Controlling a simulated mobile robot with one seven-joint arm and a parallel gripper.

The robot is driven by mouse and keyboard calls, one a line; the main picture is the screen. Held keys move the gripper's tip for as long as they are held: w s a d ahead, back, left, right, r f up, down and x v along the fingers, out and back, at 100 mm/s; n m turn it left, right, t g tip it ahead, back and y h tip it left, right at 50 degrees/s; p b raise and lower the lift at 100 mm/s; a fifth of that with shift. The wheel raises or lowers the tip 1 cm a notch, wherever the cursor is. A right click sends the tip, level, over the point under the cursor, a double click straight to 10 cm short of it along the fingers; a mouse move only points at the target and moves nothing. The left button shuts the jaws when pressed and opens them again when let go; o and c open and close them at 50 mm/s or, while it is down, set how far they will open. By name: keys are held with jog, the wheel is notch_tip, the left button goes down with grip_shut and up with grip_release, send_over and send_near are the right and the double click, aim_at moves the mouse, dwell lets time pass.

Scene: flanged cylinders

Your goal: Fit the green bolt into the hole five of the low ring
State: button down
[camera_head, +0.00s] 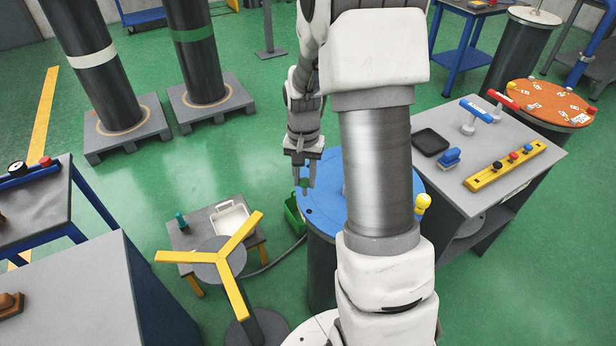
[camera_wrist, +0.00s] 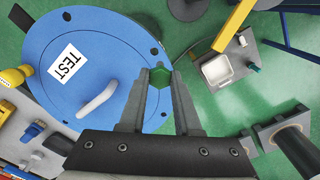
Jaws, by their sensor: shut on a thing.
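My gripper (camera_wrist: 158,88) is shut on the green bolt (camera_wrist: 159,98), which sits between its fingertips in the wrist view. In the head view the bolt (camera_head: 304,183) hangs below my gripper (camera_head: 304,172), over the left edge of the blue flange. This round blue flange (camera_wrist: 115,45) caps a dark cylinder and has several dark holes near its rim, a white label reading TEST and a white handle. No hole numbers are readable.
A yellow object (camera_head: 422,203) stands at the flange's right rim. A yellow three-armed stand (camera_head: 233,244) is nearby. A grey workbench (camera_head: 485,150) is at right.

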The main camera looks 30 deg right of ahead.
jog(key=shift+s+d+r+m, duration=0.15)
jog(key=shift+d+r+m, duration=0.35)
jog(key=shift+r, duration=0.35)
jog(key=shift+f, duration=0.1)
notch_tip(320, 180, down, 7)
jog(key=b, duration=0.5)
jog(key=shift+f+b, duration=1.55)
jog(key=shift+f, duration=0.6)
dwell(1.6)
jog(key=c, duration=0.5)
grip_release()
jog(key=shift+r, duration=0.1)
jog(key=shift+r+p, duration=2.7)
jog(key=shift+r, duration=0.7)
